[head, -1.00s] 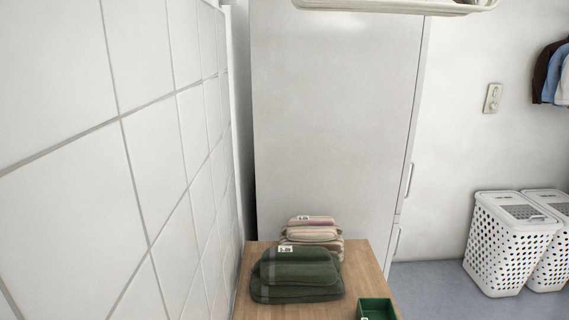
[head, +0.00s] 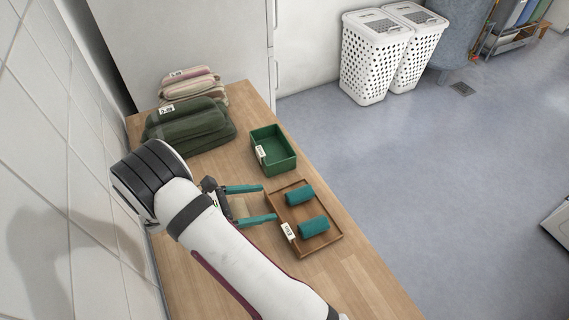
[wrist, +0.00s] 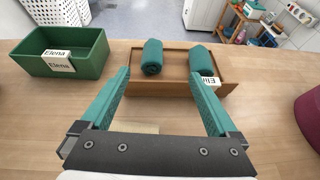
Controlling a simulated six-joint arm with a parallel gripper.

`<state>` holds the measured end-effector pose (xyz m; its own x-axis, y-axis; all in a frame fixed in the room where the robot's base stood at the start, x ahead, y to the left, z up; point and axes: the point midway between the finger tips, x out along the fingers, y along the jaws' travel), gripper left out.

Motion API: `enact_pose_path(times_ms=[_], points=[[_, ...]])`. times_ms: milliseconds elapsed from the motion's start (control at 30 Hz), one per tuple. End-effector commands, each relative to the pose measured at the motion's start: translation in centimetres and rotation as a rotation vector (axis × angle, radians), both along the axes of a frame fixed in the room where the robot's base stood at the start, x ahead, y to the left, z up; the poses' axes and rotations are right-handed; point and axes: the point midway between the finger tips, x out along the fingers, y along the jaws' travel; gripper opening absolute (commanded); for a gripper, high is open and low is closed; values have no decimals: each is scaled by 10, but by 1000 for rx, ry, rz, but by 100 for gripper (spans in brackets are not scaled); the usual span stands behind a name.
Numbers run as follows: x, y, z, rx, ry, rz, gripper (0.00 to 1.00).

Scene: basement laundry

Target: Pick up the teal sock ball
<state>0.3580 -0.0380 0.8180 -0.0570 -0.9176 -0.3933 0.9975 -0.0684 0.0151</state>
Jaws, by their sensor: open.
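Two teal rolled sock balls lie apart in a shallow brown wooden tray (head: 332,236) on the table. One sock ball (head: 299,194) is toward the tray's far end; the other sock ball (head: 313,227) is nearer. In the wrist view they are the left sock ball (wrist: 152,57) and the right sock ball (wrist: 201,60). My gripper (head: 269,203) is open and empty, its teal fingers pointing at the tray. It also shows in the wrist view (wrist: 161,92), with the fingers wide apart at the tray's near edge. Neither sock ball is between the fingers.
A green box (head: 272,150) labelled "Elena" in the wrist view stands beside the tray. A tiled wall runs along the left. White laundry baskets (head: 374,60) stand on the floor.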

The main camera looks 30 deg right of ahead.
Motion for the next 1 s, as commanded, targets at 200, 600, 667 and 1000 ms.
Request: enact_pose_path(times_ms=[200,600,667,1000], points=[[1,-39,-21,-13,20,21,95],[5,-100,-53,-11,18,18,95],[5,-106,-55,-10,17,20,95],[5,-108,-56,-10,15,21,75]])
